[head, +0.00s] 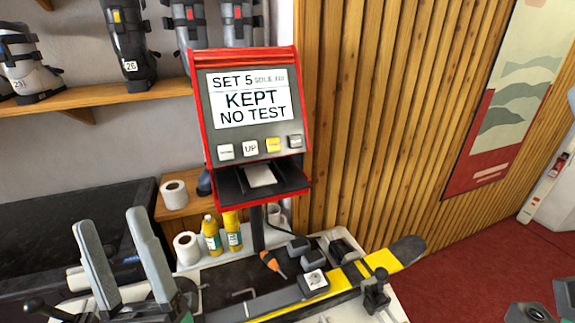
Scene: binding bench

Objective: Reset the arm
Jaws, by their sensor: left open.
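A red-framed tester (249,100) stands at the centre. Its screen (248,97) reads "SET 5", smaller blurred text, and "KEPT NO TEST". Below is a row of buttons: a white one, one marked "UP" (250,148), a yellow one (273,145) and a grey one (295,141). A pale card-like piece (260,176) lies on the dark shelf under them. A yellow and black ski (350,275) with binding parts lies on the bench. My left gripper (113,220) is open at lower left, its fingers pointing up, empty and apart from the tester. My right gripper's fingers do not show.
Paper rolls (174,194) and yellow bottles (211,235) stand left of the tester's post. An orange-handled tool (271,262) lies near the post's foot. Ski boots (128,45) line a wooden shelf (110,102). Red floor (470,260) is open at right.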

